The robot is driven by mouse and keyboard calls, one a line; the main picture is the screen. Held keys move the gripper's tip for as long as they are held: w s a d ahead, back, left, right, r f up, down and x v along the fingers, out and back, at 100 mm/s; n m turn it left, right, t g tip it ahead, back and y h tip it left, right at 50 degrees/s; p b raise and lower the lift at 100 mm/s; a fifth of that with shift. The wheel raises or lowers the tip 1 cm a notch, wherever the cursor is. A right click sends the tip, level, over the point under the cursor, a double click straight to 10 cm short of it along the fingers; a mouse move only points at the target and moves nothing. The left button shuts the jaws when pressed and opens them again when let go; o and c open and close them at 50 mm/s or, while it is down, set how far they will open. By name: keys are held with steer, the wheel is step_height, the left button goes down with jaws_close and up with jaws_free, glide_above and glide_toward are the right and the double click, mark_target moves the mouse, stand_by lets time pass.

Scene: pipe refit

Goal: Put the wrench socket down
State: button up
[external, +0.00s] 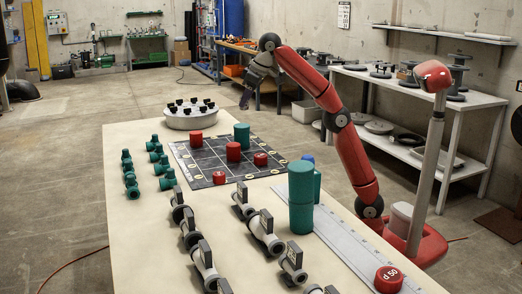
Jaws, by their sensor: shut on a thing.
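My gripper (247,92) hangs at the end of my red arm, pointing down, in the upper middle of the external view. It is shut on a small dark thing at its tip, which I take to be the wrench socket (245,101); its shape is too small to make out. In the picture it shows above and right of the far end of the long pale table (130,262), clear of the tabletop.
A round white tray (191,122) with several black pieces stands at the table's far end. A dark grid board (205,165) carries red and green cylinders. Green fittings, grey valves (264,232), a tall green cylinder (301,200) and a ruler strip (350,242) crowd the near part.

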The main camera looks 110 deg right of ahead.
step_height(320, 180, down, 20)
steer(key=b, duration=0.7)
steer(key=shift+r, duration=0.1)
steer(key=shift+b, duration=0.35)
steer(key=o, duration=1)
steer(key=shift+o, duration=0.2)
steer(key=shift+s+r, duration=0.1)
steer(key=shift+r, duration=0.1)
steer(key=p+v, duration=0.3)
steer(key=v, duration=0.8)
steer(key=shift+a+r, duration=0.2)
steer(key=shift+r, duration=0.05)
